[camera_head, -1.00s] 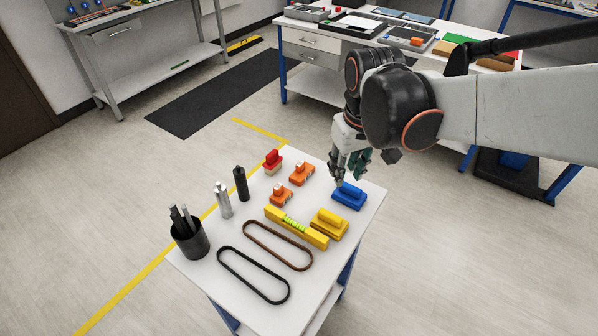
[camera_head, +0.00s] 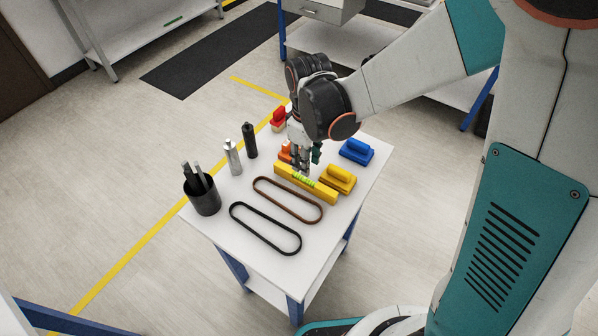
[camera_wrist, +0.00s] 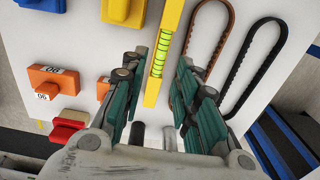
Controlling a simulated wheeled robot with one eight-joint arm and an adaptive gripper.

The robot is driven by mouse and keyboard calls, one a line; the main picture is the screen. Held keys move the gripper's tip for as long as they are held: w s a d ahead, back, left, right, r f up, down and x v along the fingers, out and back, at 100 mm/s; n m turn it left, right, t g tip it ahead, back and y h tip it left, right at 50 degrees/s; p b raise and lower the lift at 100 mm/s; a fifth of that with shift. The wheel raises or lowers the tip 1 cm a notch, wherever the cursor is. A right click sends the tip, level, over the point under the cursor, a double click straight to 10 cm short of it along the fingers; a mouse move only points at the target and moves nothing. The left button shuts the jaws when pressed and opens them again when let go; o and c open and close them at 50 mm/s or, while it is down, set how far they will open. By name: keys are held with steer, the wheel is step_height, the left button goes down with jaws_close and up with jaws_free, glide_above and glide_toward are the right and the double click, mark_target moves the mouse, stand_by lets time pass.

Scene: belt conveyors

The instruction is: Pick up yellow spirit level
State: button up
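The yellow spirit level (camera_head: 318,191) lies on the white table, with a light-green vial at its middle. My gripper (camera_head: 303,172) points down over the level in the head view and hides part of it. In the wrist view my gripper (camera_wrist: 160,95) is open, its teal-padded fingers spread wide. The level (camera_wrist: 170,20) runs between and beyond the fingers, with its vial (camera_wrist: 160,55) in the gap. Nothing is held. I cannot tell exactly how high the fingertips are above the level.
A yellow block with a handle (camera_head: 338,180) sits close beside the level. A blue block (camera_head: 356,152), orange blocks (camera_wrist: 52,80) and a red one (camera_head: 278,117) are around. Brown (camera_head: 314,218) and black (camera_head: 262,247) belts lie in front. Bottles and a black cup (camera_head: 204,198) stand left.

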mark_target(305, 178)
step_height(305, 178, down, 8)
steer(key=b, duration=0.3)
steer(key=shift+a+f, duration=0.1)
steer(key=shift+f, duration=0.05)
steer(key=shift+s, duration=0.1)
steer(key=shift+c, duration=0.3)
jaws_close()
